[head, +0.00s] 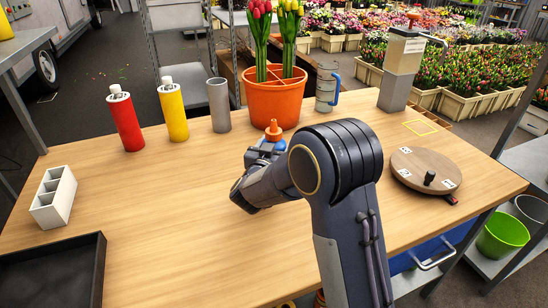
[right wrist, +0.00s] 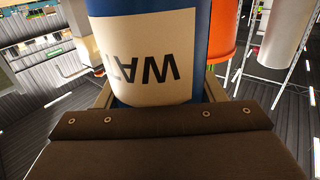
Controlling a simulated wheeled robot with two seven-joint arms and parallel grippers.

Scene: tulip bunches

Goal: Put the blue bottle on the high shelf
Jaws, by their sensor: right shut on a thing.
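The blue bottle (right wrist: 204,40) fills the upper middle of the right wrist view, with a pale label whose letters appear upside down. In the head view its orange nozzle (head: 273,131) and a bit of blue body show just beyond my right wrist, in front of the orange pot. My right gripper (right wrist: 157,100) is shut around the bottle's body. My arm hides most of the bottle in the head view, so its base cannot be seen. A grey raised shelf (head: 27,43) stands at the upper left. My left gripper is not in view.
A red bottle (head: 125,122), yellow bottle (head: 173,112) and grey cylinder (head: 219,106) stand at the table's back left. The orange pot (head: 273,100) holds tulips. A wooden disc (head: 425,168) lies right. A white divided box (head: 52,198) and black tray (head: 98,270) sit left. The middle-left tabletop is clear.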

